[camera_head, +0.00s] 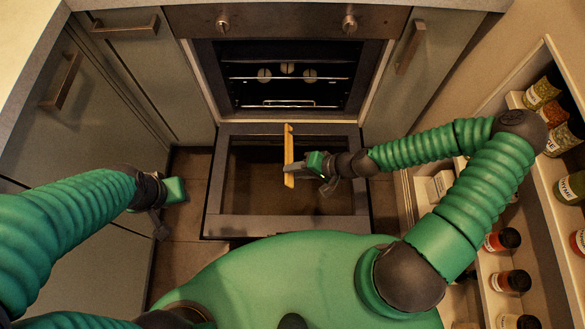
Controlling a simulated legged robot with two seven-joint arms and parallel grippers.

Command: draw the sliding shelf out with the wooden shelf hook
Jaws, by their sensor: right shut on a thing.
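The wooden shelf hook (288,148) is a pale flat stick, held upright in the picture over the open oven door. My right gripper (296,170) is shut on its lower part. The hook's far end points toward the oven opening. The sliding shelf appears as wire racks (288,103) inside the dark oven; its front bar lies just beyond the hook's tip. I cannot tell whether the tip touches it. My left gripper (160,213) is at the left, beside the open door and away from the hook; its fingers are too small and dark to read.
The oven door (290,229) is folded down in front of the oven. Cabinets with bar handles (62,82) stand at the left. A spice rack (483,265) with several jars lines the right side, close to my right arm. Floor shows at the left of the door.

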